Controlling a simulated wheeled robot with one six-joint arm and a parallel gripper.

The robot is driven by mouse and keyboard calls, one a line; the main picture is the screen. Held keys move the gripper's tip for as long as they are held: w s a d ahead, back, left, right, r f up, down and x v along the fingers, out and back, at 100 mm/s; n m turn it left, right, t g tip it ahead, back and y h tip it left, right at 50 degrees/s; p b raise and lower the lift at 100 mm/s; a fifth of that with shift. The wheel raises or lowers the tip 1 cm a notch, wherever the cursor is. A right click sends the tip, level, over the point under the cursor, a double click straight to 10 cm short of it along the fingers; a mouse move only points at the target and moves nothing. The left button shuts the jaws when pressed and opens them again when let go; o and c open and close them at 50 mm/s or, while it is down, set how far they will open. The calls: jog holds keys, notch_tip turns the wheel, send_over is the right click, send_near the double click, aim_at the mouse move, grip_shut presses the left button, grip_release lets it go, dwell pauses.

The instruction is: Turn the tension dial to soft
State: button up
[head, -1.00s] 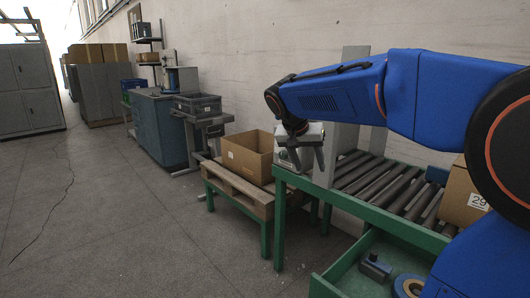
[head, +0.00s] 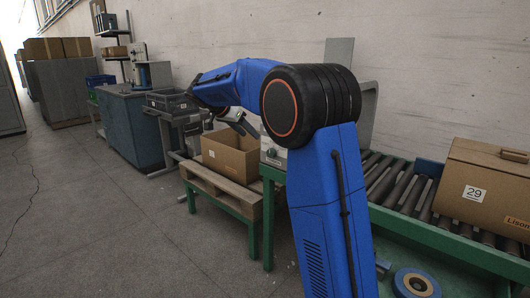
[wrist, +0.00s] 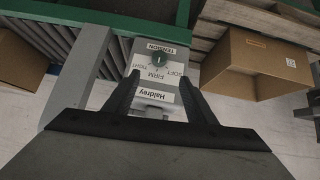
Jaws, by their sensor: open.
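The tension dial (wrist: 158,60) is a small dark green knob with a pale line, on a light grey unit marked Haldrey (wrist: 152,97). TENSION is printed beside it, with SOFT, FIRM and TIGHT around it. The line runs roughly upright in the wrist view; which end is the pointer I cannot tell for sure. My gripper (wrist: 160,74) is open and empty, its two dark fingers either side of the labels, seemingly above the panel and apart from the knob. In the head view the grey unit (head: 272,154) is partly hidden by my arm, and my gripper (head: 241,125) is small beside it.
A roller conveyor (head: 403,188) on a green frame lies right of the unit, with a carton marked 29 (head: 474,193). An open cardboard box (head: 231,158) on a pallet stand is to the left. A grey post (wrist: 82,72) rises close by. The left floor is clear.

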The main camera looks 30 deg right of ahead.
aim_at(269, 153)
jog(key=x, duration=1.6)
jog(key=c, duration=1)
